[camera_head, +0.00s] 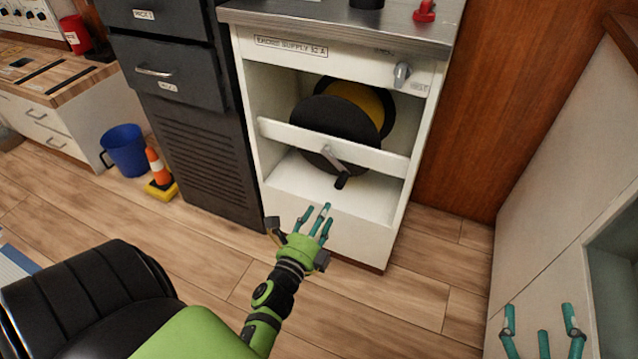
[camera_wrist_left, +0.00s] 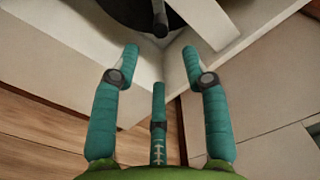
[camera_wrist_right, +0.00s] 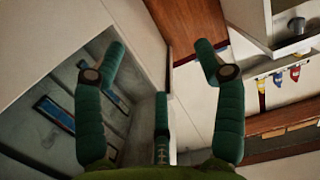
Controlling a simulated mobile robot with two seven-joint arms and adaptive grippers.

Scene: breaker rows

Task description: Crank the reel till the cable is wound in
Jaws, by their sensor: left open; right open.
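The cable reel (camera_head: 337,131) is a black disc with a yellow drum behind it, inside the open bay of a white cabinet. A white crossbar (camera_head: 375,156) runs in front of it. The crank (camera_head: 335,160) has a metal arm and a black handle (camera_head: 341,182) pointing down and toward me. The handle also shows in the left wrist view (camera_wrist_left: 160,22). My left gripper (camera_head: 318,218) is open and empty, below and in front of the handle, apart from it. My right gripper (camera_head: 540,325) is open and empty at the lower right. The cable's free end is not clearly visible.
A grey knob (camera_head: 402,74) sits on the cabinet's upper right. A dark drawer cabinet (camera_head: 180,110) stands to its left, with a blue bucket (camera_head: 125,150) and an orange cone (camera_head: 158,167) beyond. A pale cabinet (camera_head: 575,150) closes off the right side. Wooden floor lies in front.

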